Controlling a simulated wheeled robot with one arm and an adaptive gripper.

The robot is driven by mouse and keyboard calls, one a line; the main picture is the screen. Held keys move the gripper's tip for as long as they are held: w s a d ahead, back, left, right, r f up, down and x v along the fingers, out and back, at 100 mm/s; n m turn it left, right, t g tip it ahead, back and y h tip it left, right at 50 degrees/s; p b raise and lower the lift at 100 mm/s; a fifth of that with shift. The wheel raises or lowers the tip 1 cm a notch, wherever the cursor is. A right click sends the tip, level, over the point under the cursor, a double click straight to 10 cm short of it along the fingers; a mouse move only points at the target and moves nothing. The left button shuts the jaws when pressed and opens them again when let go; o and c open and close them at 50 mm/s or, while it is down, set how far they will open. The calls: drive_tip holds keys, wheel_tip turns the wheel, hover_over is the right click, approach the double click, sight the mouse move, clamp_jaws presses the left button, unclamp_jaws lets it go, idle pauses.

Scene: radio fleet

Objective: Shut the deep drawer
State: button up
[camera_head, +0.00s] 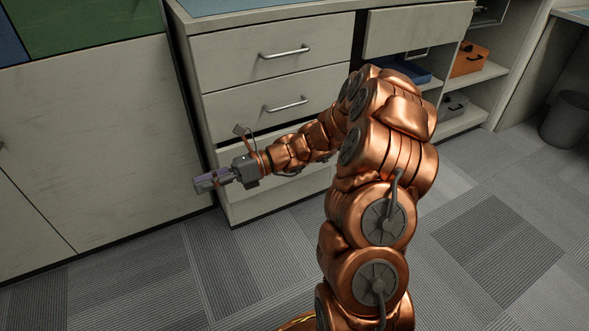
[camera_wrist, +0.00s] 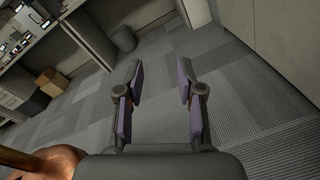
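The deep bottom drawer (camera_head: 278,198) is in the pale cabinet in the head view, below two shallower drawers. A dark gap shows above its front, so it seems to stand partly out; my arm hides much of it and how far out it is cannot be told. My gripper (camera_head: 208,181) is at the left end of the drawer, pointing left, in front of the neighbouring cabinet side. Whether it touches the drawer cannot be told. In the wrist view my gripper (camera_wrist: 162,82) has its two fingers apart with only floor between them.
Two upper drawers (camera_head: 268,51) with bar handles look closed. A grey bin (camera_head: 565,120) stands far right. Carpeted floor (camera_head: 150,275) in front is clear.

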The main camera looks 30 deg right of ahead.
drive_tip(key=w+d+f+m+t+b, duration=0.2)
drive_tip(key=w+d+f+m+t, duration=0.5)
drive_tip(key=d, duration=0.3)
drive_tip(key=w+d+f+m+t+h+b, duration=0.1)
drive_tip(key=d+f+m+t+h, duration=0.25)
drive_tip(key=d+f+m, duration=0.4)
drive_tip(key=d+f+m+t+h+b, duration=0.2)
drive_tip(key=d+f+m+t+h, duration=0.15)
drive_tip(key=d, duration=0.65)
drive_tip(key=w+d+f+m+t+h+b, duration=0.15)
drive_tip(key=d+f+m+h, duration=0.25)
drive_tip(key=d+f+m, duration=0.4)
drive_tip(key=shift+n+t, duration=0.45)
drive_tip(key=shift+n, duration=0.25)
drive_tip(key=w+r, duration=0.1)
drive_tip(key=w, duration=0.1)
drive_tip(key=w+a+r+b, duration=0.1)
drive_tip(key=w, duration=0.1)
drive_tip(key=w+b, duration=0.1)
drive_tip(key=w, duration=0.1)
drive_tip(key=shift+w+a+r, duration=0.1)
drive_tip(key=shift+a+r, duration=0.15)
drive_tip(key=shift+r, duration=0.15)
clamp_jaws()
